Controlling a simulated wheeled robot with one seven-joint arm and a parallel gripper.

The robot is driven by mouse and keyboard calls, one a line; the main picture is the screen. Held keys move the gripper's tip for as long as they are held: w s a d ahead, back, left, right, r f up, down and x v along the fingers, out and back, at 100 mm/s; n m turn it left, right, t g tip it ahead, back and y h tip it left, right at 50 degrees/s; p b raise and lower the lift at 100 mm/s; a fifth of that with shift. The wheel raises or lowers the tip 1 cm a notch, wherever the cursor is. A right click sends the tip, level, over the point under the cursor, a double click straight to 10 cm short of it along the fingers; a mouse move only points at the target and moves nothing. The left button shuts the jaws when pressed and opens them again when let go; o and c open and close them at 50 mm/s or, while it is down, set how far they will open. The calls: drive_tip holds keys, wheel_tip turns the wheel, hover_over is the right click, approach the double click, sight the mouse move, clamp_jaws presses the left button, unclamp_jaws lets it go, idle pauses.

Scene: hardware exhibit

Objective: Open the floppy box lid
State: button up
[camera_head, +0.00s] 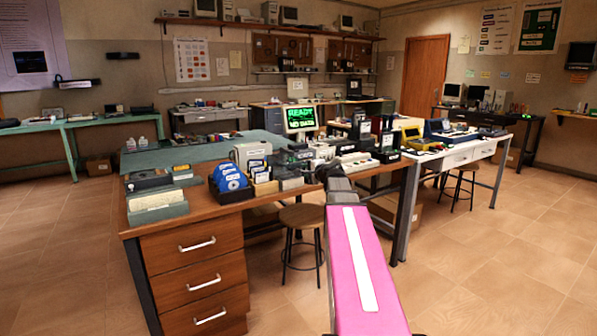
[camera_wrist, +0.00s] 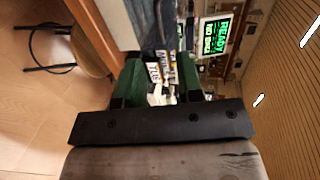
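A dark box holding blue floppy disks (camera_head: 230,178) stands on the wooden desk (camera_head: 215,203). I cannot make out its lid clearly. My gripper (camera_head: 329,171) is at the end of my outstretched pink arm, near the desk's right end and to the right of the floppy box. In the wrist view my gripper (camera_wrist: 158,78) shows two green fingers apart, with labelled items seen beyond the gap and nothing clearly held. The wrist view is turned sideways, and I cannot pick out the floppy box in it.
A beige unit (camera_head: 250,153) and a green-text monitor (camera_head: 300,119) stand behind the disks. Grey-green cases (camera_head: 157,199) lie at the desk's left. A stool (camera_head: 302,215) stands under the desk. A white table (camera_head: 460,152) with equipment is to the right.

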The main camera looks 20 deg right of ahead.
sight(285, 166)
drive_tip(key=x, duration=0.8)
drive_tip(key=shift+s, duration=0.1)
clamp_jaws()
